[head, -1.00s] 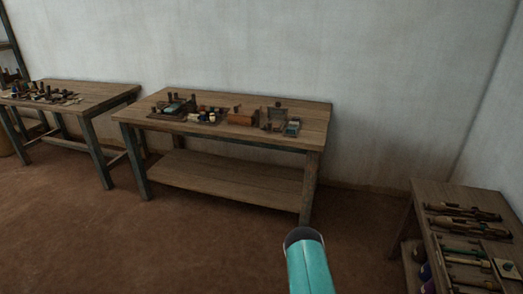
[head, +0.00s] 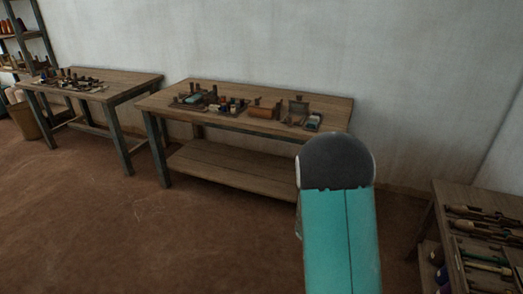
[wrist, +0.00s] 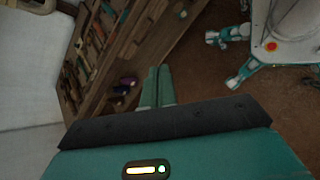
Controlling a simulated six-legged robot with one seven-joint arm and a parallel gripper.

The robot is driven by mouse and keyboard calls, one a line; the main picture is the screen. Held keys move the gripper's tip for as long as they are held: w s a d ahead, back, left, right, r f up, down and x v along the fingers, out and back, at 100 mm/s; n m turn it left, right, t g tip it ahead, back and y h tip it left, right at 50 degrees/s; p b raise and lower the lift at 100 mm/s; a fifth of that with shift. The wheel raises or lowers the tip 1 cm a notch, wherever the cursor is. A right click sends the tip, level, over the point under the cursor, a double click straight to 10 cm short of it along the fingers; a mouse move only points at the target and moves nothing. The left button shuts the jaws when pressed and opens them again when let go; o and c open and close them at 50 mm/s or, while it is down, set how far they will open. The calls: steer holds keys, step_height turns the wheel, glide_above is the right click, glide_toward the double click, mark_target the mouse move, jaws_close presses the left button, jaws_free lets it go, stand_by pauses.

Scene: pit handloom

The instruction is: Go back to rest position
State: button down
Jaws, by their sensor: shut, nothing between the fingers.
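My gripper (wrist: 157,86) shows in the wrist view as two teal fingers side by side, pressed together with no object between them. In the head view a teal link of my arm with a dark rounded end rises at the lower right of centre, and my gripper itself is not seen there. My own white and teal body and legs show at the upper right of the wrist view.
A wooden table (head: 235,176) with small tools and boxes stands against the wall (head: 300,45). Another table (head: 133,92) is to its left, with a bin (head: 27,121) and shelves (head: 43,40) beyond. The tool bench (head: 452,197) is at right. Brown floor (head: 130,235) is clear at front left.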

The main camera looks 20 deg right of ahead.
steer(key=s+a+r+m+t+y, duration=0.1)
steer(key=a+r+t+y, duration=0.5)
steer(key=a+r+t, duration=0.7)
steer(key=a+r, duration=1.2)
steer(key=r, duration=0.2)
steer(key=shift+s+a+r, duration=0.15)
steer(key=shift+s+a, duration=0.25)
steer(key=shift+d, duration=0.15)
